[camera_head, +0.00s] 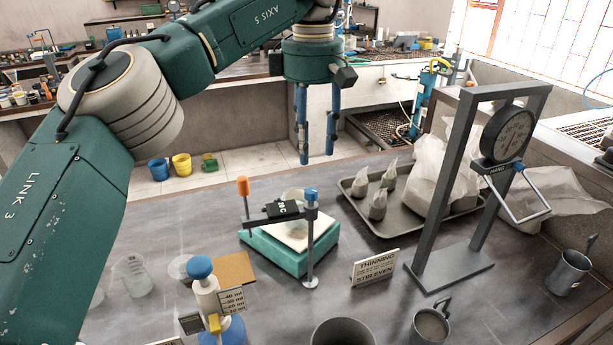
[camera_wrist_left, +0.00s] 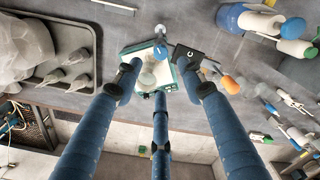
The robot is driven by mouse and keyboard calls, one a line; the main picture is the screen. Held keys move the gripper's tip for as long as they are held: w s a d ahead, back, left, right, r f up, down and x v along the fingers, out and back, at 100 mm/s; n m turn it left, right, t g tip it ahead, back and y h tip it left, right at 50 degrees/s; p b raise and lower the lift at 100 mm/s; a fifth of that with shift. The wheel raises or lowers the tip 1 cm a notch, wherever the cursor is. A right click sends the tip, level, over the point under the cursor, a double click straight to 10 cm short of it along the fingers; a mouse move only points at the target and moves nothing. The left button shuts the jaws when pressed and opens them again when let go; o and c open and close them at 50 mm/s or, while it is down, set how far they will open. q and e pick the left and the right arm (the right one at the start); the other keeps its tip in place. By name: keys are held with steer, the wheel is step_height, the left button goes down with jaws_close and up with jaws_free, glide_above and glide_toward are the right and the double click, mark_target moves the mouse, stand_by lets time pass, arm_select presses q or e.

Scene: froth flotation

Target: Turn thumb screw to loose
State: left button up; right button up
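A clamp stand has a dark crossbar with a black block (camera_head: 284,210), an upright post with a blue knob (camera_head: 310,194) on top, and an orange-topped piece (camera_head: 243,187) at its left end. I cannot tell for sure which knob is the thumb screw. In the left wrist view the blue knob (camera_wrist_left: 160,52) and the orange top (camera_wrist_left: 230,85) show beyond my fingers. My left gripper (camera_head: 317,155) is open and empty, fingers pointing down, above and behind the stand, touching nothing. My right gripper is in neither view.
The stand is at a teal-based scale (camera_head: 275,256). A tray (camera_head: 365,215) with grey cones lies right, behind a tall grey frame with a dial (camera_head: 508,132). A sign (camera_head: 374,269), a blue-capped bottle (camera_head: 205,290) and mugs stand nearby on the dark bench.

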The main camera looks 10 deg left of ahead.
arm_select(q)
glide_above(311, 190)
step_height(311, 190, down, 5)
steer(key=shift+s+d+r+p, duration=0.1)
steer(key=shift+s+p, duration=0.05)
steer(key=shift+p, duration=0.15)
steer(key=f, duration=0.3)
steer(key=f+p, duration=0.1)
steer(key=shift+w+f, duration=0.25)
steer(key=shift+f, duration=0.25)
steer(key=c, duration=0.8)
jaws_close()
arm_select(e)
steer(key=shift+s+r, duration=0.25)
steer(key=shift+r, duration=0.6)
